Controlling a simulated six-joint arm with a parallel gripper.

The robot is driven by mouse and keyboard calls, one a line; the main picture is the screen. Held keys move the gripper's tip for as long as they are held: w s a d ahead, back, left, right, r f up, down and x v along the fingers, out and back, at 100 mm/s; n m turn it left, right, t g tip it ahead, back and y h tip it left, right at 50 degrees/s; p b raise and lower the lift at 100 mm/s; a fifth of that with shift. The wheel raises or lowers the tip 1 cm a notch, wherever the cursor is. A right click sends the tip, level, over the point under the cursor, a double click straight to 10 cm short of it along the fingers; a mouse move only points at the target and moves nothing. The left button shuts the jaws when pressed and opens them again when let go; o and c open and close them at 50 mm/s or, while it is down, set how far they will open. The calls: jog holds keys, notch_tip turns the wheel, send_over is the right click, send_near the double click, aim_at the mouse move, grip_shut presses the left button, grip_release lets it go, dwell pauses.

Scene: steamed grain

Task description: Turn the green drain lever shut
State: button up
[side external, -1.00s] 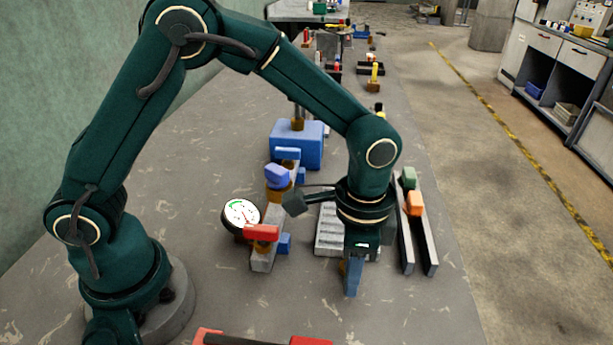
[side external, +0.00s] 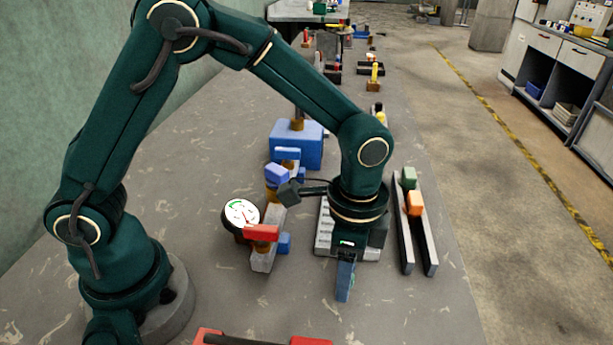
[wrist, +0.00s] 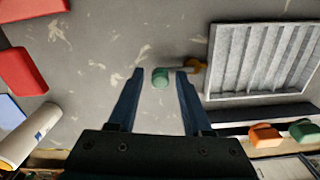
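The green drain lever (wrist: 160,78) shows in the wrist view as a small green end between my gripper's (wrist: 161,73) two fingertips, with gaps to both. A brass fitting (wrist: 194,66) lies just right of it, beside the right fingertip. My gripper is open and points down at the bench. In the side view my gripper (side external: 344,292) is low in front of the grey ribbed tray (side external: 322,238). There the green drain lever is hidden behind my gripper. The tray also shows at the upper right of the wrist view (wrist: 211,60).
Left of my gripper stand a red handle (side external: 261,233), a round gauge (side external: 241,212) and a blue handle (side external: 277,173). A blue box (side external: 297,150) is behind them. Two dark rails (side external: 428,250) with orange (side external: 415,203) and green (side external: 409,178) blocks lie right.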

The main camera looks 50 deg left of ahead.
dwell(0.3)
jog(key=shift+r, duration=2.55)
